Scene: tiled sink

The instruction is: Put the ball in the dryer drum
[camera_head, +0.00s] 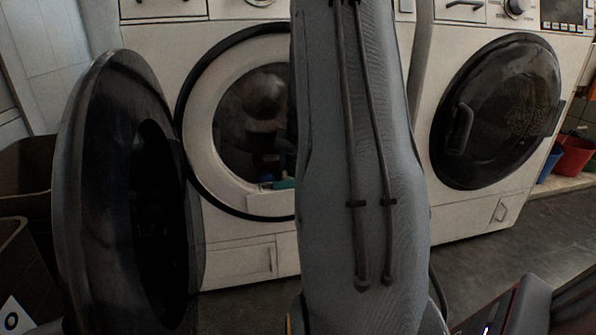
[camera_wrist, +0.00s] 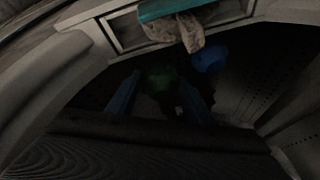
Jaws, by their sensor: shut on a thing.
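The green ball (camera_wrist: 160,78) is dim in the wrist view, held between the two dark blue fingers of my gripper (camera_wrist: 160,95). My gripper is shut on it, inside a dark round opening. Perforated drum wall (camera_wrist: 262,85) shows at the right of the wrist view. In the head view the open dryer (camera_head: 240,262) stands left of centre, with its round black door (camera_head: 85,200) swung open to the left. My arm covers the right part of its opening. My gripper and the ball cannot be made out there.
A teal item (camera_wrist: 165,8), a beige cloth (camera_wrist: 185,30) and a blue item (camera_wrist: 210,57) sit close to the fingers near the opening's rim. A second machine with a closed round door (camera_head: 500,110) stands at the right. Red (camera_head: 572,157) and blue containers are beyond it.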

